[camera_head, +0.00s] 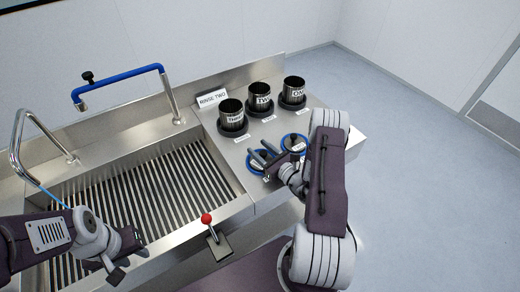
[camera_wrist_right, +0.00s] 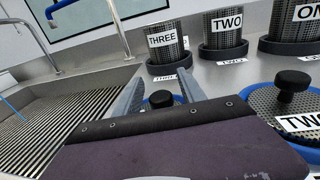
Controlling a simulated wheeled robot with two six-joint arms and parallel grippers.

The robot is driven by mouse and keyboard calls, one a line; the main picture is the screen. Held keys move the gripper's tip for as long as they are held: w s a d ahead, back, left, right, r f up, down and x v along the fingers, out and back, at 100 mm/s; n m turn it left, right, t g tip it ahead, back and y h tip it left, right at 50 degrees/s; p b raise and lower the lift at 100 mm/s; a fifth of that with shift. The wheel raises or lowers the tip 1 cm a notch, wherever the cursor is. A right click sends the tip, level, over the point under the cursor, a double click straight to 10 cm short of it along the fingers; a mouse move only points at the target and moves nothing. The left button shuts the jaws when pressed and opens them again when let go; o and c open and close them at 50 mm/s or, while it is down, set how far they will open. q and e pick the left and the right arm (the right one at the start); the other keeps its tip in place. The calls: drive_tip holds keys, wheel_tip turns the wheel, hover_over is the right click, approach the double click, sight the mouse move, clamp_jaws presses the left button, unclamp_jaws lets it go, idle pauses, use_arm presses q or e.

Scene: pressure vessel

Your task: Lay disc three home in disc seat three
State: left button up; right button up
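A blue-rimmed round part (camera_head: 252,168) lies on the steel worktop under my right gripper (camera_head: 261,149), largely hidden by it. In the right wrist view a black knob (camera_wrist_right: 161,98) stands between the two spread grey fingers, with a bit of blue rim beside it. The fingers are open and I see no clear contact with the knob. The part's label is hidden, so I cannot confirm it is disc three, and no empty seat is clearly visible. My left gripper (camera_head: 127,258) hangs over the sink's front left; its fingers are too unclear to read.
A perforated disc labelled TWO (camera_wrist_right: 285,105), with blue rim and black knob, lies to the right. Black-based mesh canisters THREE (camera_head: 231,116), TWO (camera_head: 260,98) and ONE (camera_head: 294,92) stand behind. The slatted sink (camera_head: 140,190) and a red-knobbed lever (camera_head: 208,220) are left.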

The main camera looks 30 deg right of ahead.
drive_tip(key=shift+r, duration=0.15)
drive_tip(key=b+v, duration=0.1)
drive_tip(key=v, duration=1.1)
drive_tip(key=shift+r, duration=0.1)
drive_tip(key=a+n+y, duration=0.1)
drive_tip(key=a+r+n+g+y, duration=0.1)
drive_tip(key=a, duration=0.1)
drive_tip(key=a+n+y, duration=0.1)
drive_tip(key=a, duration=0.1)
drive_tip(key=shift+w+r+g+y, duration=0.1)
drive_tip(key=shift+r+g+y, duration=0.2)
drive_tip(key=a+n+g+y, duration=0.1)
drive_tip(key=a, duration=0.1)
drive_tip(key=s+a+r+n+g+y, duration=0.1)
drive_tip(key=a+n+y, duration=0.1)
drive_tip(key=a, duration=0.1)
drive_tip(key=s+a+n+g+y, duration=0.1)
drive_tip(key=a+n+g, duration=0.1)
drive_tip(key=shift+a+r+y, duration=0.15)
drive_tip(key=shift+r+y, duration=0.15)
drive_tip(key=s+a+f+n+g+h, duration=0.2)
drive_tip(key=s+a+n+g, duration=0.6)
drive_tip(key=s+n+g, duration=0.55)
drive_tip(key=w+d+r+n+t+h, duration=0.2)
drive_tip(key=w+d+n+h, duration=0.4)
drive_tip(key=n+h, duration=0.4)
drive_tip(key=shift+w+d+n+t, duration=0.3)
drive_tip(key=shift+n+t, duration=0.25)
drive_tip(key=shift+n, duration=0.3)
drive_tip(key=shift+a, duration=0.1)
